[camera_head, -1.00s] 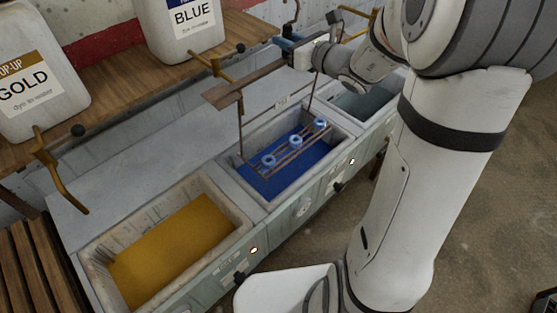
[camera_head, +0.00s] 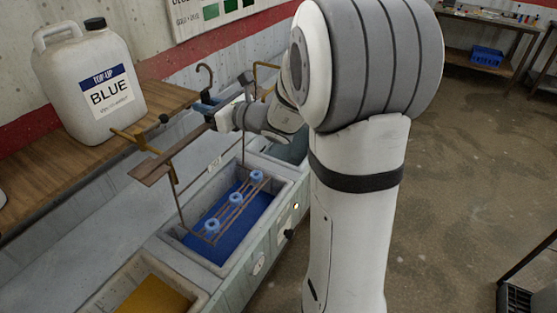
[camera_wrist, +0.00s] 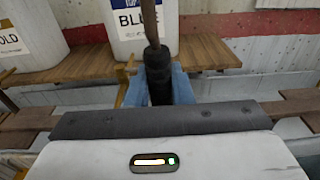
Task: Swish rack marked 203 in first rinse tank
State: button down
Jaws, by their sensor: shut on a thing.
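The rack is a brown wooden bar (camera_head: 160,165) with thin rods down to a rail frame (camera_head: 225,215) carrying three pale blue rings (camera_head: 236,198). The frame hangs inside the tank of blue liquid (camera_head: 190,262); I cannot tell how deep it sits. No number on the rack is readable. Beyond the blue tank is a tank of grey-green liquid (camera_head: 292,150), largely hidden by my arm.
A tank of yellow liquid (camera_head: 150,297) lies nearer, at the lower left. A white BLUE jug (camera_head: 90,85) stands on the wooden shelf (camera_head: 160,97) behind the tanks. Brass brackets (camera_head: 130,138) jut out from the shelf. Open floor (camera_head: 465,150) lies to the right.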

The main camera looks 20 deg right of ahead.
jog(key=shift+r, duration=0.1)
jog(key=shift+r+p, duration=1.6)
jog(key=shift+r, duration=0.95)
jog(key=shift+f, duration=0.1)
